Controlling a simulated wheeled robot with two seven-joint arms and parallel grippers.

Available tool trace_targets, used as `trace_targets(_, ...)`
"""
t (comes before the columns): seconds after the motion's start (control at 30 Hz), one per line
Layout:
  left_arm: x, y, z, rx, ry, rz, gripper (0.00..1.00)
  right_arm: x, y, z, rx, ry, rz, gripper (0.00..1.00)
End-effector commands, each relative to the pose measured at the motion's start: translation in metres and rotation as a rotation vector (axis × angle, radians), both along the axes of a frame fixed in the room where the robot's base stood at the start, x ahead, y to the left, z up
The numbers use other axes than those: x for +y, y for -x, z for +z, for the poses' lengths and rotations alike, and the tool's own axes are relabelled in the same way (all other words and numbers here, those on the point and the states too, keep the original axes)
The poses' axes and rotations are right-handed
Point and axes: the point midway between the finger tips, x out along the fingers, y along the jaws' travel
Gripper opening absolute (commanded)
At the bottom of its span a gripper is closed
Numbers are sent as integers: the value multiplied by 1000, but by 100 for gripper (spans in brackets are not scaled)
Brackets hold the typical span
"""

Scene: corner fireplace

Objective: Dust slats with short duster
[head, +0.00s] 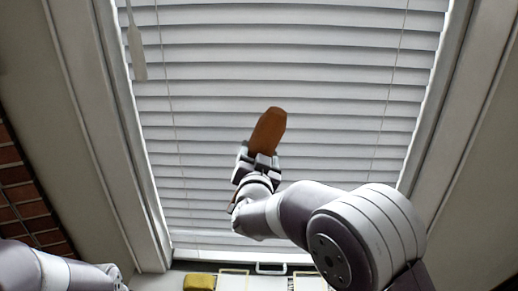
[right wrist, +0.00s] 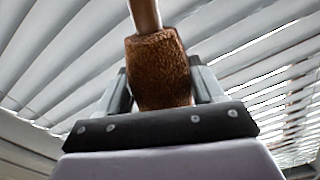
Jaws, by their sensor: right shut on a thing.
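The short duster (head: 268,131) is brown and shows in the head view before the middle of the blind. My right gripper (head: 257,162) is shut on it, and the duster points up, tilted slightly right. In the right wrist view, a fuzzy brown part of the duster (right wrist: 160,68) sits between the fingers, with a smoother, lighter brown part rising above it. The white horizontal slats (head: 300,60) fill the window behind. I cannot tell whether the duster touches them. My left arm shows at the lower left of the head view; its gripper is out of view.
A pale blind wand (head: 137,52) hangs at the upper left. White window frame sides (head: 125,150) flank the slats. A yellow block (head: 198,282) and a white handled item (head: 270,268) are at the bottom edge. A brick surface (head: 22,190) is at far left.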

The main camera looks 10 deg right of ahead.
Motion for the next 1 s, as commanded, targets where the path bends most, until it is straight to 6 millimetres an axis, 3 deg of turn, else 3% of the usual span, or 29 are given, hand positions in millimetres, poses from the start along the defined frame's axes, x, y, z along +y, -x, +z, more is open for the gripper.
trace_targets(0.47, 0, 0, -1, 0, 0, 0, 93, 3, 12, 0, 0, 1, 1, 30)
trace_targets(0.73, 0, 0, -1, 0, 0, 0, 93, 8, 37, 0, 0, 0, 1, 30)
trace_targets(1.0, 0, 0, -1, 0, 0, 0, 93, 8, 38, 0, -1, 0, 0, 30)
